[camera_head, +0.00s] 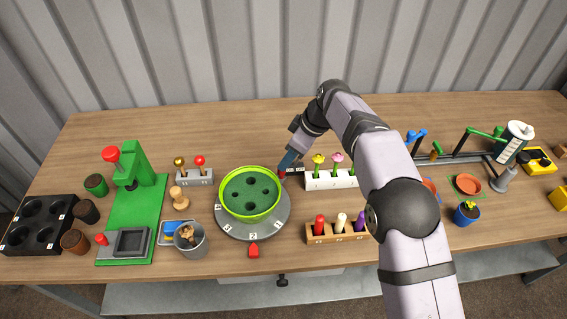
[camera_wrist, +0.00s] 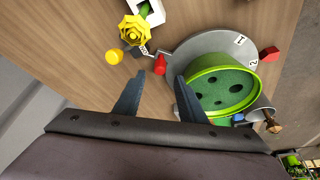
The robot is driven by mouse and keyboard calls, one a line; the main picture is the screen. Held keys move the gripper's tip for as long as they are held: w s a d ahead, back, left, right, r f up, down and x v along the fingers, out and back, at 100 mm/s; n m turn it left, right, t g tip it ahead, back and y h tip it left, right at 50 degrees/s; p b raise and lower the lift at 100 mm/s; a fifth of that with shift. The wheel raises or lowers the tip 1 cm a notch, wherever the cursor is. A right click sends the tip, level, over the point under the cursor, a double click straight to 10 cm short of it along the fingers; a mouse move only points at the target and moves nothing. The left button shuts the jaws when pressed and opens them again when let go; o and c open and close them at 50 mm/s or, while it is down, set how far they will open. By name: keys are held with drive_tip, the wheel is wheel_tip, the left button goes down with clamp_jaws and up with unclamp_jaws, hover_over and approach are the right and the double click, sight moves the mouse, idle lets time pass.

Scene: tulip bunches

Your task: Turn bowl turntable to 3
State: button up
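The grey turntable (camera_head: 234,231) carries a green-rimmed bowl (camera_head: 251,213) with dark holes in its green filling. Number labels sit along its edge; the one marked 2 faces a red pointer (camera_head: 253,250) on the table at the front. The turntable also shows in the wrist view (camera_wrist: 205,45), with labels 1 and 2 near the red pointer (camera_wrist: 269,53). A red knob (camera_wrist: 160,64) stands at the turntable's edge. My gripper (camera_wrist: 159,76) is open, its fingers apart, with the knob just ahead between the fingertips. No contact is visible.
A white rack with flowers (camera_head: 330,180) stands right of my gripper, and a wooden peg holder (camera_head: 337,236) in front of it. A grey bucket (camera_head: 190,240) and a wooden stamp (camera_head: 179,198) stand left of the turntable. A lever box (camera_head: 194,178) is behind left.

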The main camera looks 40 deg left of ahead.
drive_tip(key=shift+p+x, duration=0.65)
drive_tip(key=shift+x, duration=1.9)
clamp_jaws()
